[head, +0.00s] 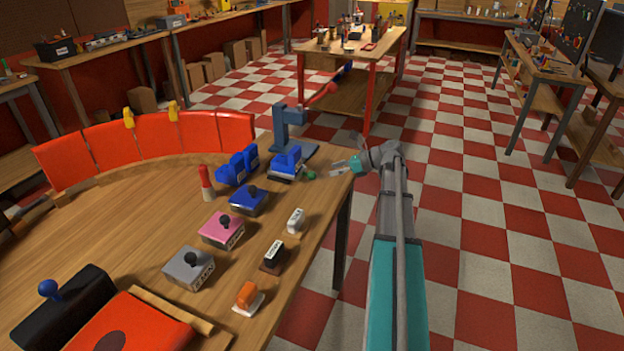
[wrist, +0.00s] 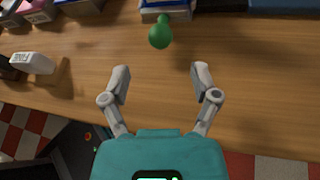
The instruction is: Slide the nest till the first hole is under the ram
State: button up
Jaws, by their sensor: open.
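The press (head: 289,124) is a blue frame with a red-tipped lever, standing near the table's far right corner. A blue block with a pale lower edge (head: 286,161), which appears to be the nest, sits in front of it. A green knob (head: 309,175) sticks out from its near right side. In the wrist view the knob (wrist: 160,36) lies just ahead of my gripper (wrist: 160,76), roughly centred between the fingers. My gripper (head: 344,167) is open, empty and apart from the knob, at the table's right edge. The first hole and the ram's tip cannot be made out.
Blue (head: 248,200), pink (head: 222,230) and grey (head: 188,267) knobbed boxes stand on the table (head: 130,225). Small white (head: 295,220), dark (head: 273,257) and orange (head: 247,296) pieces line its right side. A red-and-white marker (head: 206,184) stands behind. Checkered floor is clear on the right.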

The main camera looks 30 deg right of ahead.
aim_at(312, 175)
jog(key=b+x, duration=0.2)
jog(key=x, duration=0.6)
jog(key=shift+b, duration=0.3)
grip_shut()
